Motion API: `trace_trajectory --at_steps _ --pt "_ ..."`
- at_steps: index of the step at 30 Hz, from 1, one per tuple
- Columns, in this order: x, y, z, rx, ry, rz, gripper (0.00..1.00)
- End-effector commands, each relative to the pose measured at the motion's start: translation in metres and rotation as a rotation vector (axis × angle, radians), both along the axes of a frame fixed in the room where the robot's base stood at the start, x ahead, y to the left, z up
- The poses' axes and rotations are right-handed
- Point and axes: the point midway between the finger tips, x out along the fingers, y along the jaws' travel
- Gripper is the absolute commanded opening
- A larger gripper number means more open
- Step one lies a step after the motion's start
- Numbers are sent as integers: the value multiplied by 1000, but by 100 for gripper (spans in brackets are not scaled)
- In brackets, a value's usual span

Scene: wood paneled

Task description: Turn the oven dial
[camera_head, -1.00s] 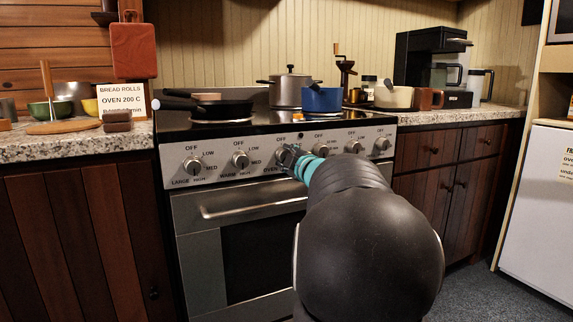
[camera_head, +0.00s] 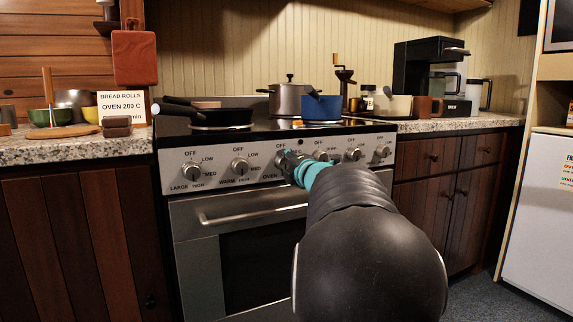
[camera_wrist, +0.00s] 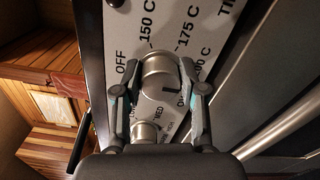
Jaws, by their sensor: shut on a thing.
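The oven dial (camera_wrist: 158,72) is a round metal knob on the stove's silver control panel (camera_head: 224,162). In the wrist view it sits between my fingers, with OFF, 150 C, 175 C and a partly hidden 200 C printed around it. My gripper (camera_wrist: 156,84) is shut on the dial, one finger on each side. In the head view my gripper (camera_head: 285,160) meets the panel at the third knob from the left, and my fingers hide most of the dial. I cannot tell which mark the dial points to.
Other knobs, such as one labelled LARGE (camera_head: 192,172), flank the dial. The oven door handle (camera_head: 252,214) sticks out below. A black pan (camera_head: 220,117), a blue pot (camera_head: 322,107) and a steel pot (camera_head: 289,98) stand on the stove. A sign (camera_head: 121,108) reads BREAD ROLLS OVEN 200 C.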

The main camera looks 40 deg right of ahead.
Motion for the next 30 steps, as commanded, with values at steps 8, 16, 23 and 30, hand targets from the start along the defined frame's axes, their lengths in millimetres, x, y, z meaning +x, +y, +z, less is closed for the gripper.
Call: trace_trajectory --at_steps 8,16,23,30 --pt "0 -1 0 -23 5 -2 6" --pt "0 -1 0 -23 5 -2 6" --pt "0 0 0 -22 5 -1 66" --pt "-3 0 0 -21 5 -1 66"
